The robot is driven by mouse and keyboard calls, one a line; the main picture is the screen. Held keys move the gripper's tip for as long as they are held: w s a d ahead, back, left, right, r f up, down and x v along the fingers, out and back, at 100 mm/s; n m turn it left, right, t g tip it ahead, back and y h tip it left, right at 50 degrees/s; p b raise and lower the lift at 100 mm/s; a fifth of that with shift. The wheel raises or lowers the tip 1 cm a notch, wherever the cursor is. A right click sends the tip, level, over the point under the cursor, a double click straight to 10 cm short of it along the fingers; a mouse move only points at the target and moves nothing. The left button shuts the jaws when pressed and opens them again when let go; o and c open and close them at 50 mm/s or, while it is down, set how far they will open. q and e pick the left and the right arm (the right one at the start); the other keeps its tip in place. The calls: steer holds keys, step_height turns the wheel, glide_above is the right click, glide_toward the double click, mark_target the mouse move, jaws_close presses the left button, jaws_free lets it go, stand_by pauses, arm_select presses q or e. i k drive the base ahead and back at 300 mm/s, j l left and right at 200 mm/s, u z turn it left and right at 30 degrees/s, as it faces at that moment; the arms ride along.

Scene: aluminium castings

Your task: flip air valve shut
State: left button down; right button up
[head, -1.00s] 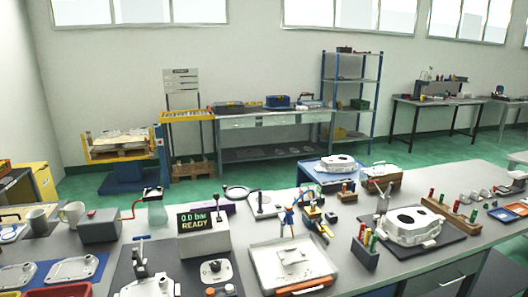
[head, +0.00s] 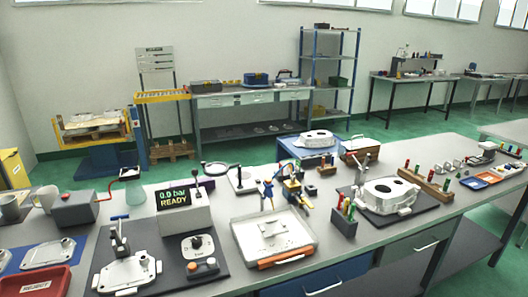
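A pressure tester box (head: 186,216) stands on the near bench left of centre, its display (head: 173,198) reading "0.0 bar READY". An upright lever with a dark knob (head: 195,170) rises at its top right; I cannot tell if this is the air valve. Neither gripper shows.
A red reject tray (head: 40,282) is at the front left. A white tray (head: 248,237) with an orange handle lies right of the tester. A larger casting (head: 388,193) sits on a dark mat further right, beside a holder of coloured tools (head: 345,222).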

mark_target(302, 197)
steer(key=i+l, duration=0.15)
steer(key=l, duration=0.2)
steer(key=i+l, duration=0.35)
steer(key=l, duration=0.3)
steer(key=i+l, duration=0.15)
steer(key=l, duration=0.15)
